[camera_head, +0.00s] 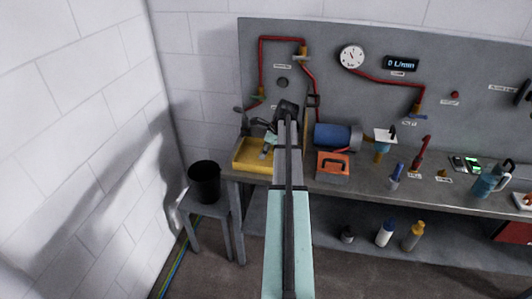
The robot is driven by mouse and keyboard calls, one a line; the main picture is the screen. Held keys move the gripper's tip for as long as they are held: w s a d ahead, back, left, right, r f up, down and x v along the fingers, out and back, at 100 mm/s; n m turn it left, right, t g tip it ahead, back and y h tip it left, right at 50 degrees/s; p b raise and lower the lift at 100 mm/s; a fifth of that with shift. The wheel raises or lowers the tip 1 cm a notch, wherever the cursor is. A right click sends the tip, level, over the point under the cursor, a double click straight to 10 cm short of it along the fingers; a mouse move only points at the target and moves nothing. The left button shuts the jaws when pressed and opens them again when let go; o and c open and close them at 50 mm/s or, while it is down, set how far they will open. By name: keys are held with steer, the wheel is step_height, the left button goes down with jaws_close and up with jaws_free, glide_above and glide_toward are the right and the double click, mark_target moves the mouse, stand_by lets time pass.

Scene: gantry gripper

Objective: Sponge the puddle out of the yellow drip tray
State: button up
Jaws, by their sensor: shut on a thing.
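The yellow drip tray (248,165) sits on the left end of the workbench. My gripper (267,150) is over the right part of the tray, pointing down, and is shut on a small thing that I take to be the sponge. The thing is mostly hidden and too small to make out. I cannot tell whether it touches the tray floor. The puddle cannot be made out at this size. My arm reaches in from the bottom middle and hides part of the bench.
A black bucket (204,181) stands on a grey stool (206,207) left of the bench. Right of my arm are a blue motor (333,136) and an orange box (332,166). Red pipes (260,62) run on the grey back panel. Bottles stand on the lower shelf.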

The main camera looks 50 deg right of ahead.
steer(key=shift+r+p, duration=0.75)
steer(key=shift+r, duration=0.6)
